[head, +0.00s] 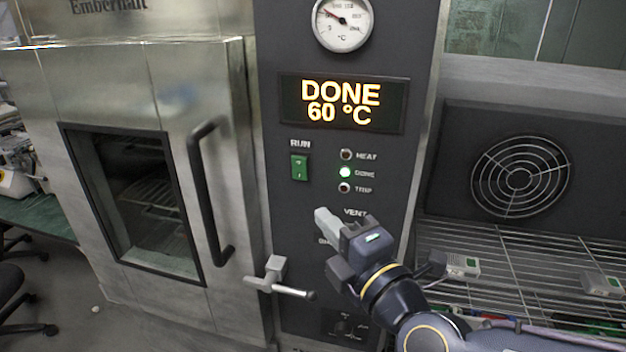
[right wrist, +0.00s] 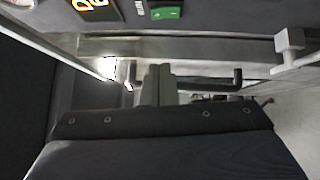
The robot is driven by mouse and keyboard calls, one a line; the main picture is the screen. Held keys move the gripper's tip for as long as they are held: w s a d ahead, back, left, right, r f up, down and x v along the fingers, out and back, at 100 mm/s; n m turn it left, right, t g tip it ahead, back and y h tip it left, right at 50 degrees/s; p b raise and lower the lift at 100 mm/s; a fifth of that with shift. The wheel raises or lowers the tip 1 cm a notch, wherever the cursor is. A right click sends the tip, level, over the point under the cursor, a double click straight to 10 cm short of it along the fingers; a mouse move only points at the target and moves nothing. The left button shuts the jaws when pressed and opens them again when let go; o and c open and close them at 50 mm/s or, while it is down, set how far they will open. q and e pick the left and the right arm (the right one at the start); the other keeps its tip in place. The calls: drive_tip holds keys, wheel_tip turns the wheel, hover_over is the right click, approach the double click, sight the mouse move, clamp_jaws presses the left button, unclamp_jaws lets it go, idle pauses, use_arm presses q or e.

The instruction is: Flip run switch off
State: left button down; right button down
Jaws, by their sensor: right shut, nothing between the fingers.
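The green RUN switch (head: 299,167) is a small rocker on the dark control panel (head: 290,225), under the RUN label and left of the indicator lamps. It also shows at the top of the right wrist view (right wrist: 164,10). Whether its rocker is on or off is too small to tell. My right gripper (head: 325,220) is in front of the panel, below and to the right of the switch, apart from it. Its fingers are shut and empty; they also show in the right wrist view (right wrist: 158,85). It covers part of the panel below the VENT label. My left gripper is out of view.
The display (head: 342,103) reads DONE 60 °C, and the DONE lamp (head: 345,173) glows green. The oven door's black handle (head: 207,195) and a metal latch (head: 277,280) stick out left of my gripper. A wire shelf (head: 520,255) is at the right.

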idle(0.3)
drive_tip(key=b, duration=0.3)
approach(295, 163)
drive_tip(key=w+a, duration=0.1)
drive_tip(key=a, duration=0.3)
drive_tip(key=w, duration=0.3)
drive_tip(key=shift+w+d+r, duration=0.15)
drive_tip(key=shift+w+d, duration=0.15)
drive_tip(key=shift+d, duration=0.1)
drive_tip(key=shift+w+r, duration=0.1)
drive_tip(key=shift+w, duration=0.3)
drive_tip(key=shift+w+d+r+p, duration=0.15)
drive_tip(key=shift+r+p, duration=0.2)
drive_tip(key=shift+p, duration=0.1)
drive_tip(key=shift+f, duration=0.25)
